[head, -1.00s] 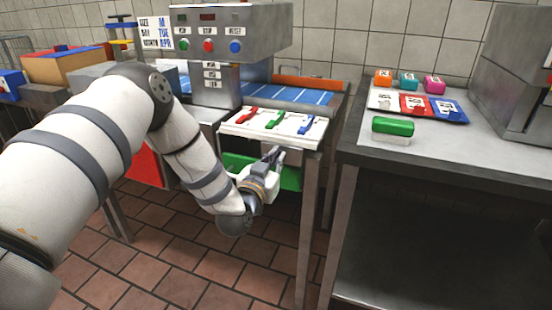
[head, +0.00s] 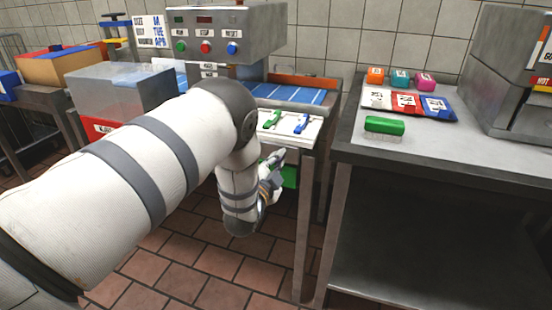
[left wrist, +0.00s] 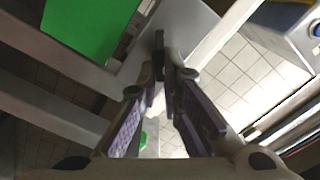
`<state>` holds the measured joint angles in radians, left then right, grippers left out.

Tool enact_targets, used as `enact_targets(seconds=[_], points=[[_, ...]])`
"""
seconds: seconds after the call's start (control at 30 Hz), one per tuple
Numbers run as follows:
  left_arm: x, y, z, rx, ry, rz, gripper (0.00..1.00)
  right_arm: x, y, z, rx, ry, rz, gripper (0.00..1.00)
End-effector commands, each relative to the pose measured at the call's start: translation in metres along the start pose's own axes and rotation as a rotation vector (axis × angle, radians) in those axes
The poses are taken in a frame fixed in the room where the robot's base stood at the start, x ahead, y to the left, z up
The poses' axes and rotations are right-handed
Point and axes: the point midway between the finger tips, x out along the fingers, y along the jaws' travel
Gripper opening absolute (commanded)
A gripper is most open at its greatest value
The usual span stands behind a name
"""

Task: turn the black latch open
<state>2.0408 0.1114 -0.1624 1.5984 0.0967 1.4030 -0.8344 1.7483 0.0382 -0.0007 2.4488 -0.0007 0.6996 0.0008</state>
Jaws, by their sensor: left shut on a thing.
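The black latch (left wrist: 158,48) shows in the left wrist view as a small dark bar at my fingertips, against a grey metal piece. My left gripper (left wrist: 167,76) is shut on it, with the fingers close together at its near end. In the head view my left gripper (head: 275,167) is beneath the front edge of the small white-topped table, beside a green part (head: 290,177). The latch cannot be made out there. My right gripper is in neither view.
A white board (head: 293,130) with green and blue levers lies above my left gripper. A metal side table (head: 345,145) stands to the right, with a green-backed brush (head: 385,125) on it. Table legs stand near my gripper; tiled floor is open below.

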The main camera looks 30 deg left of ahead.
Motion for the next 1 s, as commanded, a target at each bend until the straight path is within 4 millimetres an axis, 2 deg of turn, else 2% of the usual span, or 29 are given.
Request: enact_targets(seconds=[0.5,1.0], points=[[-0.0004,0.0068,0.0024,0.438,-0.002,0.002,0.0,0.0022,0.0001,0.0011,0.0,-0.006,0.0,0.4],[-0.0005,0.0078,0.0042,0.619,-0.004,0.002,0.0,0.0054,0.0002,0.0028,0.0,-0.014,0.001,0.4]])
